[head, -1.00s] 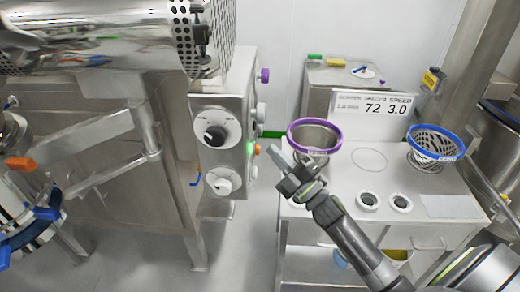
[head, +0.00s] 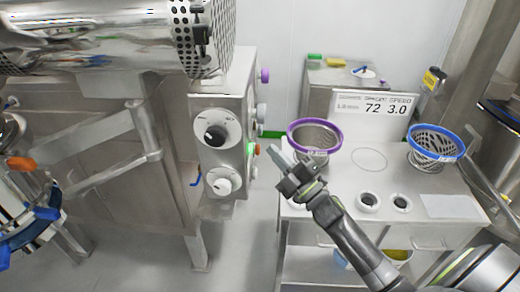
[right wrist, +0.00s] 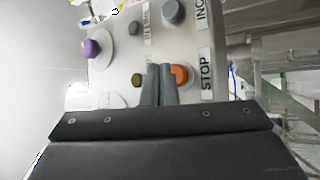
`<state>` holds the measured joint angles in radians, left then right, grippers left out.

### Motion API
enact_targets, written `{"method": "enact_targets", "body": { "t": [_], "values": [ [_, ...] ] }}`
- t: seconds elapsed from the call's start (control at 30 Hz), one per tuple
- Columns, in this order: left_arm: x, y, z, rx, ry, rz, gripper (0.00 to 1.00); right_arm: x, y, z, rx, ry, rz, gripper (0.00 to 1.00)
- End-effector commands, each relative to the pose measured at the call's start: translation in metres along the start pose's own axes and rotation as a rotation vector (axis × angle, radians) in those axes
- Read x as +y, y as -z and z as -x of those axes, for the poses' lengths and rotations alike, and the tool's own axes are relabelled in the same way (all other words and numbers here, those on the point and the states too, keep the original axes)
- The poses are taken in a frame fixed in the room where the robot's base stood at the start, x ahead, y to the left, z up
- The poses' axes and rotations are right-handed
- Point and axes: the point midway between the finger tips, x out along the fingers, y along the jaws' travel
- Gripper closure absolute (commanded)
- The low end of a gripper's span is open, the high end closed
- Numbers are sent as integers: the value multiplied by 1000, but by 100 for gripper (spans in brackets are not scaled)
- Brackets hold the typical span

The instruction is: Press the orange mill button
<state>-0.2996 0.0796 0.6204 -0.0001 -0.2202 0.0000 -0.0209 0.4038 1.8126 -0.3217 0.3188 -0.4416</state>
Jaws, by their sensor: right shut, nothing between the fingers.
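The orange mill button (head: 257,149) is on the right side face of the steel control box (head: 238,98). In the right wrist view the orange button (right wrist: 180,75) sits beside the STOP label, just right of my fingertips. My right gripper (head: 274,146) is shut and empty, its tips pointing at that face, a little right of the button in the head view. The closed fingers (right wrist: 158,72) lie between the orange button and a dark olive button (right wrist: 136,81) in the wrist view. I cannot tell whether they touch anything. My left gripper is not in view.
A purple knob (right wrist: 91,49) and grey knobs (right wrist: 173,11) share the button face. Right of the box stands a steel table (head: 352,185) with a purple-rimmed sieve (head: 314,146), a blue-rimmed basket (head: 436,146) and a display sign (head: 374,106). Clear floor lies between box and table.

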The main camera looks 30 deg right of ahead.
Motion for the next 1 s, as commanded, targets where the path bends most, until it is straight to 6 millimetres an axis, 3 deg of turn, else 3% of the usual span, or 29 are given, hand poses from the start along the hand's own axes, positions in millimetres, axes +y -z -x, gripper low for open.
{"method": "enact_targets", "body": {
  "t": [1.0],
  "values": [
    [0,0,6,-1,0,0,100,-5,6,-8,0,-1,0,100]
  ]
}}
